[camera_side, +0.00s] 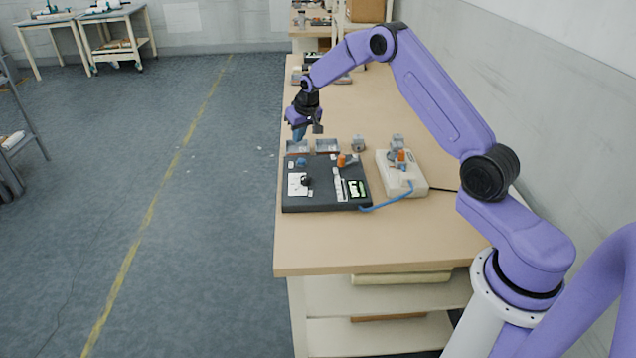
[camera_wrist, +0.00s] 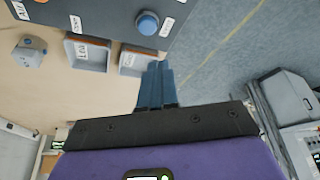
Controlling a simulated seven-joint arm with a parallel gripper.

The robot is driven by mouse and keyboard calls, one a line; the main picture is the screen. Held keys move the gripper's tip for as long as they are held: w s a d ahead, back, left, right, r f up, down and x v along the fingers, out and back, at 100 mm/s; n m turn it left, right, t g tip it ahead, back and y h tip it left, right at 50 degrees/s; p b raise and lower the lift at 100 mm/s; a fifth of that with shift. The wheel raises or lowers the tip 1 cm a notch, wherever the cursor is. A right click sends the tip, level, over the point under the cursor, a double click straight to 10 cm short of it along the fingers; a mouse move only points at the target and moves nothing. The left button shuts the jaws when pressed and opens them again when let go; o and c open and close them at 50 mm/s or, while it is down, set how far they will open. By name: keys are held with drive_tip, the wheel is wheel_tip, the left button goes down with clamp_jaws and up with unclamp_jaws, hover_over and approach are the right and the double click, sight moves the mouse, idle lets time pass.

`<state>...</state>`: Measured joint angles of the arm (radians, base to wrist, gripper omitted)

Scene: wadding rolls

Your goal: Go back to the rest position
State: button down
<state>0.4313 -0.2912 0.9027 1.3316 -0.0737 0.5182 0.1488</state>
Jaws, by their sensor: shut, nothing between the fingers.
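My gripper (camera_side: 299,132) hangs at the end of my purple arm, above the left part of the wooden table (camera_side: 330,240). In the wrist view its blue fingers (camera_wrist: 155,86) are together with nothing between them. In the side view the fingertips are just above or behind two small grey trays, the left tray (camera_side: 297,147) and the right tray (camera_side: 327,146). I cannot tell the exact height of the gripper over the trays.
A black panel (camera_side: 325,198) with a blue knob (camera_wrist: 148,23) lies in front of the trays. A white box (camera_side: 412,182) with a blue cable stands to its right. A small grey block (camera_side: 358,144) sits behind. Bare table lies in front; the floor (camera_side: 215,220) is at left.

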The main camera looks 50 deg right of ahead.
drive_tip(key=s+a+r+n+g+y, duration=0.1)
drive_tip(key=s+a+r+n, duration=0.35)
drive_tip(key=s+a, duration=0.6)
drive_tip(key=s+a+r+n+g+y, duration=0.1)
drive_tip(key=s+a+r+n, duration=0.2)
drive_tip(key=s+a+r, duration=0.55)
drive_tip(key=s+f+n+g, duration=0.1)
drive_tip(key=s+n, duration=0.6)
drive_tip(key=s, duration=2.4)
drive_tip(key=shift+a+n+g, duration=0.15)
drive_tip(key=shift+n+g, duration=0.2)
drive_tip(key=shift+g, duration=0.25)
